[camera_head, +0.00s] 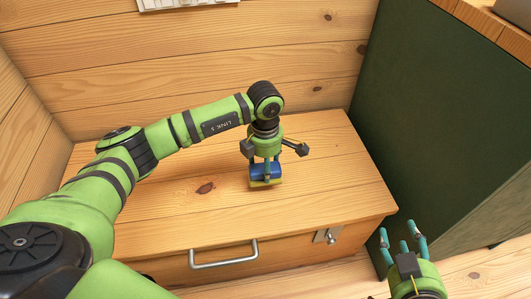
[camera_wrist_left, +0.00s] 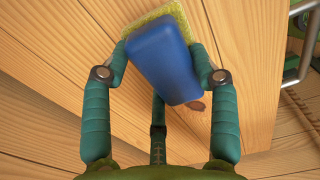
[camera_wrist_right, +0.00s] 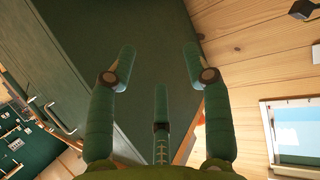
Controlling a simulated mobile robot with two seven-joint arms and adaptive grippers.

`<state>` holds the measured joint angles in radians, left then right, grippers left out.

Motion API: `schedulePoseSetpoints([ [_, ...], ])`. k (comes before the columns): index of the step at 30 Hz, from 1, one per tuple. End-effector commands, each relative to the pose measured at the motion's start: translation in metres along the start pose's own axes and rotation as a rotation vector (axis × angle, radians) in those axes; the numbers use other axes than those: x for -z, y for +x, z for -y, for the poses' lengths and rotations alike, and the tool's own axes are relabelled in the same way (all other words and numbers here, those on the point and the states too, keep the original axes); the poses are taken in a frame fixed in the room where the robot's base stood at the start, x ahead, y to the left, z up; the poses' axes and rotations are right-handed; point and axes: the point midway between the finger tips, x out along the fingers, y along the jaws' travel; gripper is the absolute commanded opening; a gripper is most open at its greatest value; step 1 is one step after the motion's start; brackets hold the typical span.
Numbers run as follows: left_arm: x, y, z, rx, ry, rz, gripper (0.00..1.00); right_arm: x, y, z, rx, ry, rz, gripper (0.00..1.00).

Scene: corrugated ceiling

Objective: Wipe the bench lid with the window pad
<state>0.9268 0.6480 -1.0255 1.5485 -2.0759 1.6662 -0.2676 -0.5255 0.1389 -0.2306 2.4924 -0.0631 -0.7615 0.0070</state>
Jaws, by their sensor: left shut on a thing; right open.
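The window pad (camera_head: 266,173) is a blue block with a yellow-green scrubbing layer on its lower face. My left gripper (camera_head: 266,165) is shut on it from above, and in the head view the pad is at the lid's surface, right of the middle; I cannot tell if it touches. The left wrist view shows the pad (camera_wrist_left: 162,60) between the fingers. The bench lid (camera_head: 190,210) is a flat wooden plank top with a dark knot. My right gripper (camera_head: 402,240) is open and empty, off the bench's front right corner.
The bench front has a metal handle (camera_head: 224,258) and a latch (camera_head: 328,236). Plank walls close in the lid at the back and left. A dark green cabinet (camera_head: 440,120) stands close on the right. The lid around the pad is bare.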

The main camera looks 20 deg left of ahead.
Motion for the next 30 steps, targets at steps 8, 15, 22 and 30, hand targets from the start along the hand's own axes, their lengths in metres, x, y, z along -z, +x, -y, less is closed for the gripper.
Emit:
schedulePoseSetpoints([
  [8, 0.001, -0.007, -0.002, 0.000, -0.002, 0.000, 0.23, -0.023, -0.004, -0.004, -0.008, 0.008, 0.120, 0.50],
  [15, 0.002, -0.012, -0.003, 0.000, -0.003, 0.000, 0.23, -0.043, -0.009, -0.008, -0.015, 0.015, 0.223, 0.50],
  [22, 0.003, -0.017, -0.004, 0.000, -0.004, 0.000, 0.23, -0.062, -0.017, -0.011, -0.021, 0.022, 0.322, 0.50],
  [30, 0.004, -0.022, -0.006, 0.000, -0.005, 0.000, 0.23, -0.082, -0.027, -0.014, -0.026, 0.030, 0.430, 0.50],
])
